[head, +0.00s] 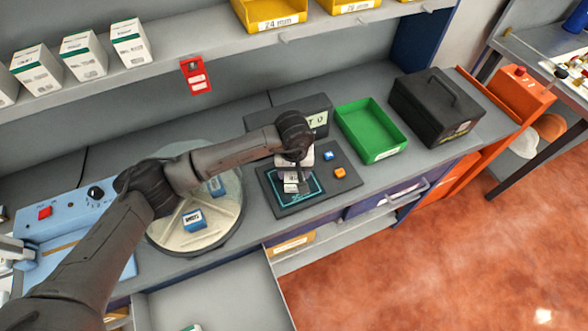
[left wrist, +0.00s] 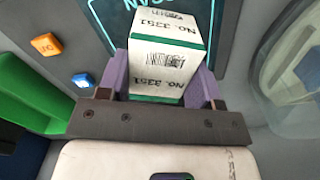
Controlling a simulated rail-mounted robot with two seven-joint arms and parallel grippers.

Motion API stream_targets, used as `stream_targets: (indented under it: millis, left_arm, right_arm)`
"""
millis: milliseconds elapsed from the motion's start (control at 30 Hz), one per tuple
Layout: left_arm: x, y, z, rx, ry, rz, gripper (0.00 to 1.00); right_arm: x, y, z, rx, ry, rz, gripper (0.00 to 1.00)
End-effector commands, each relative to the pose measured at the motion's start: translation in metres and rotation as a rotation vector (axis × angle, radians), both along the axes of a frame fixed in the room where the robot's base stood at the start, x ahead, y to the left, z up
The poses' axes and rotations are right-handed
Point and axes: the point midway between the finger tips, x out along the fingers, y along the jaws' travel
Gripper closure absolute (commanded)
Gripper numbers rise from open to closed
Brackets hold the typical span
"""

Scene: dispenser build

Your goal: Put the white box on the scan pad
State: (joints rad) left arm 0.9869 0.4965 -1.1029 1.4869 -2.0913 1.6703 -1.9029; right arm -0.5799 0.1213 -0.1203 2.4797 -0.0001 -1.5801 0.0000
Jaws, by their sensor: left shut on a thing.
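The white box (head: 291,185) with a green band and black "No. 3351" print is between the fingers of my left gripper (head: 295,172). In the left wrist view the box (left wrist: 166,58) sits between the two purple fingers of the gripper (left wrist: 162,84), which is shut on it. The dark scan pad (head: 284,208), with a teal outline, lies under the box in the head view. The pad also shows behind the box in the left wrist view (left wrist: 97,12). I cannot tell whether the box touches the pad. My right gripper is not in view.
Blue (head: 328,155) and orange (head: 340,172) buttons sit on the pad's right side. A green tray (head: 374,152) and black case (head: 437,122) stand to the right. A round turntable (head: 222,235) holding a blue-and-white box (head: 194,220) is left. An open drawer (head: 215,300) is in front.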

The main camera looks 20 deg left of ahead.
Motion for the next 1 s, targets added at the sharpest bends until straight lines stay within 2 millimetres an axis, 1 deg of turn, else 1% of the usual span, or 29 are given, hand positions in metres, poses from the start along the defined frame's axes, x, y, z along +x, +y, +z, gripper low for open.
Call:
stream_targets:
  millis: [233,267,500,800,867,900,1000]
  left_arm:
    - [0.0,0.0,-0.004,0.0,0.0,0.0,0.71]
    - [0.0,0.0,-0.004,0.001,0.0,-0.001,0.39]
    - [0.0,0.0,-0.003,0.001,0.0,0.0,0.16]
    - [0.0,0.0,0.0,0.001,0.0,0.0,0.15]
    - [0.0,0.0,0.004,0.0,0.0,0.0,0.15]
    - [0.0,0.0,0.007,0.001,-0.002,-0.001,0.15]
    - [0.001,0.0,0.023,0.001,-0.004,-0.001,0.15]
  right_arm:
    - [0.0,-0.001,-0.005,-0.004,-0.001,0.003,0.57]
    - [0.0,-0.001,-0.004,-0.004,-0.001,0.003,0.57]
    - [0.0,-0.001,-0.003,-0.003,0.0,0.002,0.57]
    - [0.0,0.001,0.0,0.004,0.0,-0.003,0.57]
    - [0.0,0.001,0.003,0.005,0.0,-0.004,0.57]
    - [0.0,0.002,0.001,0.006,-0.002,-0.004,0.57]
    - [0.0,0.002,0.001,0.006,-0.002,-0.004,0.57]
